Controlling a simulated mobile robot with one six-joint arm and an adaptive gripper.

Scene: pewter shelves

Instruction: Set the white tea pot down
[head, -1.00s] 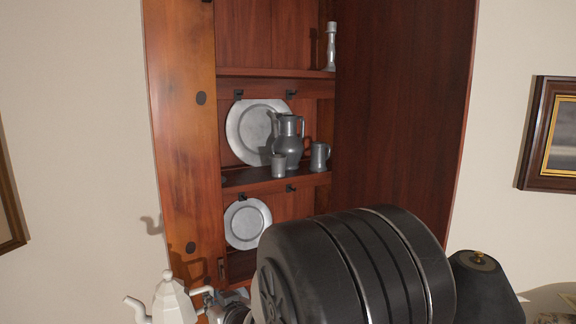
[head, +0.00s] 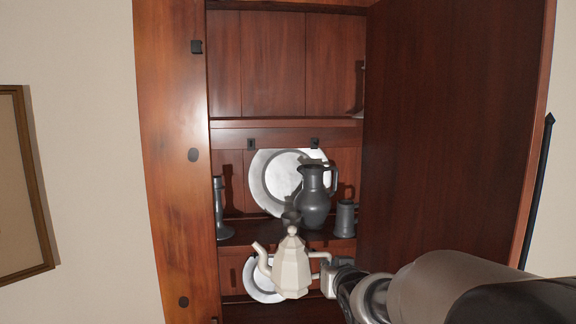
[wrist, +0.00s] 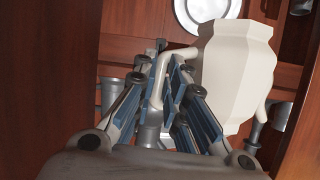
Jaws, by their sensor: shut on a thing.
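The white tea pot (head: 292,268) is faceted, with a lid knob on top and its spout to the left. It hangs upright in front of the cupboard's lower shelves in the head view. My gripper (head: 333,272) comes from the right and is shut on its handle. In the wrist view the gripper's blue-padded fingers (wrist: 168,88) close around the handle, and the pot's body (wrist: 237,75) is to the right of them. The pot hides part of a plate and of the shelf behind it. I cannot tell how far it is from the shelf.
The middle shelf (head: 262,229) holds a pewter pitcher (head: 314,198), a mug (head: 345,219), a candlestick (head: 221,208) and a large plate (head: 270,180). A smaller plate (head: 254,280) stands below. The open door (head: 450,130) bounds the right side. The upper shelf looks largely empty.

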